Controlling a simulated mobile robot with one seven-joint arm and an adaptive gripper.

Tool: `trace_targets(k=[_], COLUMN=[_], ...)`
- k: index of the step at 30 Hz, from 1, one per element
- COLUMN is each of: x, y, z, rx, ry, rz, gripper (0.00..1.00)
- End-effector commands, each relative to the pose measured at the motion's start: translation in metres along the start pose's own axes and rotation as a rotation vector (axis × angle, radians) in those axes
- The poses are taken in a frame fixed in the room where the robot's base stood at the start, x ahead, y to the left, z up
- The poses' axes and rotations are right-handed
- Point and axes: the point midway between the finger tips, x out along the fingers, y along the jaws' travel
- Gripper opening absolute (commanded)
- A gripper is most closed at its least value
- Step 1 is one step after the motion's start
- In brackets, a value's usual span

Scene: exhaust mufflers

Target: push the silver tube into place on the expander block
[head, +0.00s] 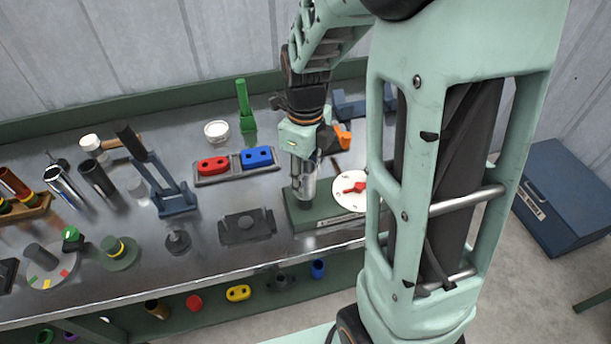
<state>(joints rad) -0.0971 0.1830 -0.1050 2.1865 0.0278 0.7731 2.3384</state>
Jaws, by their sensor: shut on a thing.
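My gripper (303,163) is in the middle of the head view, pointing down, with its fingers closed around the silver tube (303,183). The tube stands roughly upright over the left part of the expander block (309,220), a dark green block with a light label on its front. A dark round part shows at the tube's lower end. I cannot tell how far the tube sits over it. The fingers hide part of the tube. A white disc with a red handle (353,188) lies at the block's right side, partly behind my arm.
A grey tray with red and blue pieces (236,166) lies left of the block. A dark blue lever press (171,194), a dark plate (246,227) and a green upright tool (244,106) stand nearby. Another shiny tube (63,185) leans at the far left. The bench's front edge is close.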

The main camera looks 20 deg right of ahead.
Motion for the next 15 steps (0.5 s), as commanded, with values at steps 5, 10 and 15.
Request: trace_targets(k=[5,10,15], x=[0.006,0.012,0.017], y=[0.000,0.000,0.000], z=[0.000,0.000,0.000], rx=[0.000,0.000,0.000], ry=[0.000,0.000,0.000], rz=[0.000,0.000,0.000], gripper=[0.13,0.13,0.13])
